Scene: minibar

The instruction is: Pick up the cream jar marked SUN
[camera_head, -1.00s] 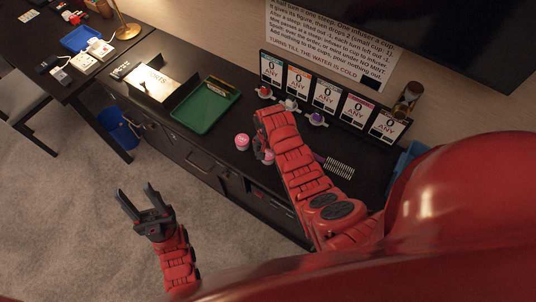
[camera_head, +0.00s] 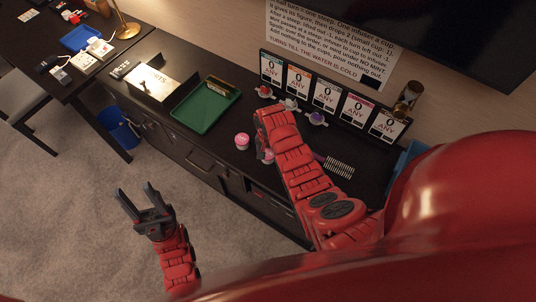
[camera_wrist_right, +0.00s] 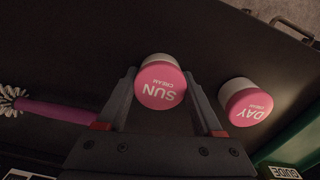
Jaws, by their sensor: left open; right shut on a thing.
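The cream jar marked SUN (camera_wrist_right: 161,86), white with a pink lid, is between the two fingers of my right gripper (camera_wrist_right: 160,76) in the right wrist view. The fingers are shut on its sides. In the head view, the right hand largely hides this jar (camera_head: 267,157), and I cannot tell whether it touches the counter. A similar jar marked DAY (camera_wrist_right: 248,103) stands beside it, apart from the gripper; it also shows in the head view (camera_head: 242,141). My left gripper (camera_head: 138,196) is open and empty above the carpet, in front of the cabinet.
A green tray (camera_head: 203,121) lies on the dark counter left of the jars. Small cups (camera_head: 317,118) stand before a row of cards (camera_head: 325,93) at the back. A purple-handled brush (camera_wrist_right: 55,113) lies near the right hand. A blue bin (camera_head: 120,130) stands on the floor.

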